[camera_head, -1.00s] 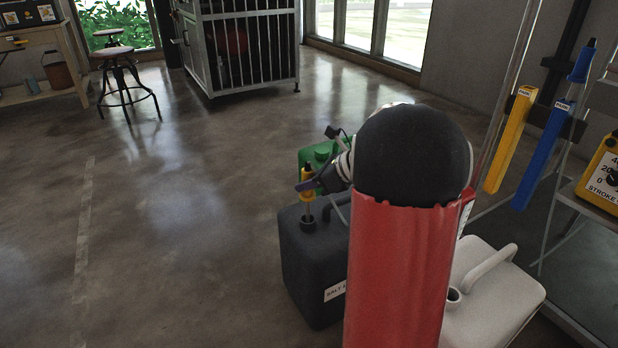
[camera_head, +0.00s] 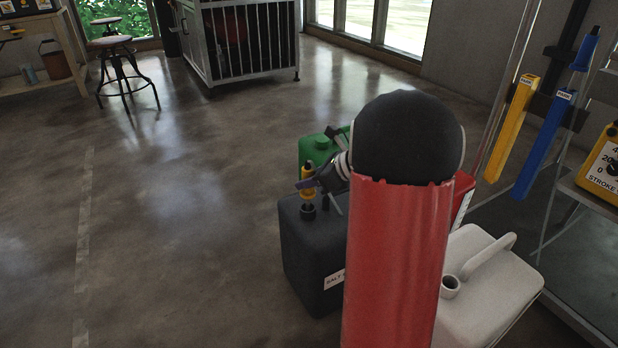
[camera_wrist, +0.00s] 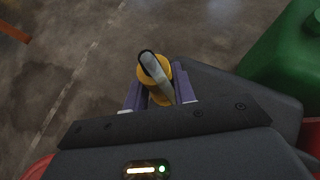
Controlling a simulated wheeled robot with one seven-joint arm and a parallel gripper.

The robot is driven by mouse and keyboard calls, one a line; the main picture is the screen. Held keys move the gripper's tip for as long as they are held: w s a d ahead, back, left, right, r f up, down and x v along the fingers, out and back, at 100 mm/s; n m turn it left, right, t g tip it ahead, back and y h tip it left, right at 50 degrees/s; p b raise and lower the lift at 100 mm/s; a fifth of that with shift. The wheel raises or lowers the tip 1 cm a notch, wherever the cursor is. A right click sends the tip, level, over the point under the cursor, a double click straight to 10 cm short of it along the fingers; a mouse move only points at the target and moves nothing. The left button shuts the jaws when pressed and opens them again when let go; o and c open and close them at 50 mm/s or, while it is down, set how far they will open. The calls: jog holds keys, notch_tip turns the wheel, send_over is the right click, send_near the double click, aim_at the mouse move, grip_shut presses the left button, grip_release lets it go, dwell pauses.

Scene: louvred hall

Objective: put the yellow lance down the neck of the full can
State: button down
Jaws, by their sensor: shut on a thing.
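The yellow lance (camera_head: 307,190) has a dark top and stands roughly upright. My gripper (camera_head: 305,184), with purple fingers, is shut on it. In the wrist view the lance (camera_wrist: 158,78) shows its yellow collar and grey end between the fingers (camera_wrist: 160,98). A dark can (camera_head: 305,250) with a partly hidden "SALT" label stands on the floor. Its open neck (camera_head: 308,211) is directly below the lance in the head view. The lance's lower end is hard to see, and I cannot tell whether it is inside the neck. How full the cans are does not show.
A green can (camera_head: 318,148) stands behind the dark one. A white can (camera_head: 485,285) with an open neck stands right of my red arm, which hides the middle. A yellow holder (camera_head: 510,128) and a blue holder (camera_head: 543,150) hang at right. Floor at left is clear.

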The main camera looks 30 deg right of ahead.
jog(key=c, duration=1.1)
grip_release()
jog(key=shift+o, duration=0.2)
jog(key=r+p, duration=0.1)
jog(key=r, duration=0.1)
jog(key=s+d+r+p, duration=0.1)
jog(key=p, duration=0.1)
jog(key=s+r+p, duration=0.1)
jog(key=r+p, duration=0.1)
jog(key=shift+s+d+r, duration=0.1)
jog(key=shift+d+r, duration=0.25)
jog(key=shift+s+d+r+p, duration=0.15)
jog(key=shift+s+r+p, duration=0.1)
jog(key=shift+p, duration=0.1)
